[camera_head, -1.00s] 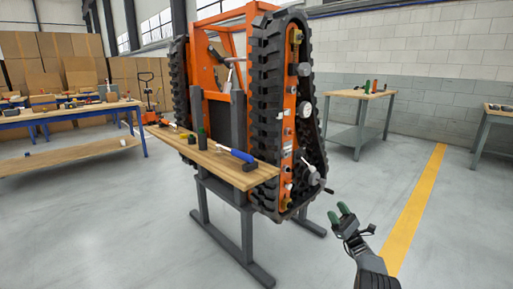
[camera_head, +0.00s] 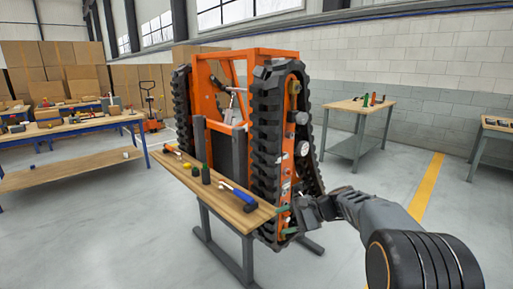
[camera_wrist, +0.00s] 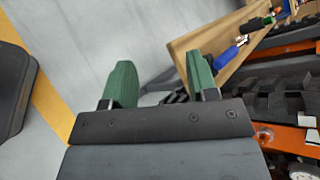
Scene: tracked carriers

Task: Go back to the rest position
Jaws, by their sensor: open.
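My gripper (camera_head: 285,222) is in front of the lower right part of the orange tracked carrier (camera_head: 258,55), near the end of the wooden shelf. In the wrist view its two green fingers (camera_wrist: 160,85) are spread apart, with nothing between them but the grey floor and a blurred dark shape beyond. My arm reaches in from the lower right of the head view. The carrier stands upright on a grey stand, with black tracks (camera_head: 268,130) on both sides. My gripper partly hides the lower end of its right side. I cannot tell whether it touches the carrier.
Workbenches stand at left (camera_head: 70,122) and back right (camera_head: 360,108). The floor by the yellow line (camera_head: 427,190) is clear.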

